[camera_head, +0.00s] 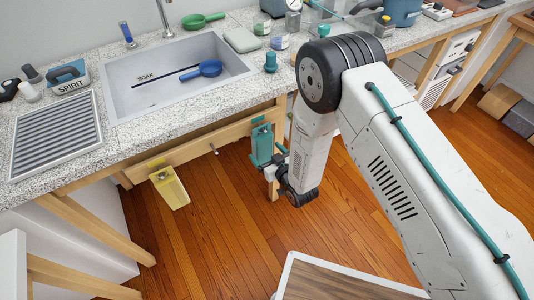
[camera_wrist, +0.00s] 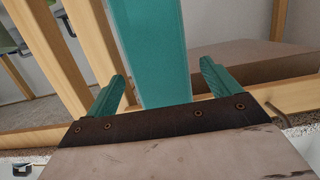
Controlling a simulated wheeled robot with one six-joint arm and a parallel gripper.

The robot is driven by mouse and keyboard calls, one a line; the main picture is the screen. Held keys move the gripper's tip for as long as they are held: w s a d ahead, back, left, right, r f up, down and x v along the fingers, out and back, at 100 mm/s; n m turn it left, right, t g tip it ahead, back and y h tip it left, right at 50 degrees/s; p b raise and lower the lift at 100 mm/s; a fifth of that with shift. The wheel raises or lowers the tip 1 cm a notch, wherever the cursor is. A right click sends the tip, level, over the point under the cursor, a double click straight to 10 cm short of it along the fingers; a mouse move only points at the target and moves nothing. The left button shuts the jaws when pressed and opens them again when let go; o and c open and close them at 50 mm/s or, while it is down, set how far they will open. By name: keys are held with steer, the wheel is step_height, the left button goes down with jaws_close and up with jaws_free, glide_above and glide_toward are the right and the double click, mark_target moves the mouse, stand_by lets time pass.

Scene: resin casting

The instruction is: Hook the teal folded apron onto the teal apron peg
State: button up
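The teal folded apron (camera_head: 262,143) hangs upright against the front rail of the bench in the head view, near a table leg. In the wrist view it is a wide teal band (camera_wrist: 152,50) running up the middle. My gripper (camera_wrist: 161,88) has its two teal fingers apart, one on each side of the apron, with small gaps visible. In the head view my wrist hides much of the gripper, just right of the apron. The teal peg is not visible; whether the apron hangs on it I cannot tell.
A yellow apron (camera_head: 169,187) hangs farther left on the wooden rail (camera_head: 190,150). A bare metal peg (camera_head: 213,149) sits between the two aprons. The sink (camera_head: 175,75) and bench top are above. Open wooden floor (camera_head: 215,235) lies below.

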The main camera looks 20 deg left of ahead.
steer(key=v, duration=0.8)
steer(key=s+d+f+g+h, duration=0.3)
steer(key=d+f+g+h, duration=0.3)
steer(key=d+f+h, duration=0.1)
steer(key=s+d+r+m+g+h, duration=0.25)
steer(key=d+r, duration=0.65)
steer(key=r, duration=0.5)
steer(key=s+d+r+m+g+h, duration=0.1)
steer(key=d+r+m+g+h, duration=0.15)
steer(key=d+r, duration=0.85)
steer(key=s+d+r+m, duration=0.1)
steer(key=s+d+r, duration=0.3)
steer(key=r, duration=0.4)
steer(key=s+d+r+m+t, duration=0.1)
steer(key=s+d+r, duration=0.3)
steer(key=r, duration=0.5)
steer(key=s+d+r+m+t, duration=0.1)
steer(key=s+d+r+m, duration=0.1)
steer(key=s+d+r, duration=0.2)
steer(key=s+r, duration=0.3)
steer(key=r, duration=0.1)
steer(key=shift+d+r+m, duration=0.3)
steer(key=shift+r+m, duration=0.1)
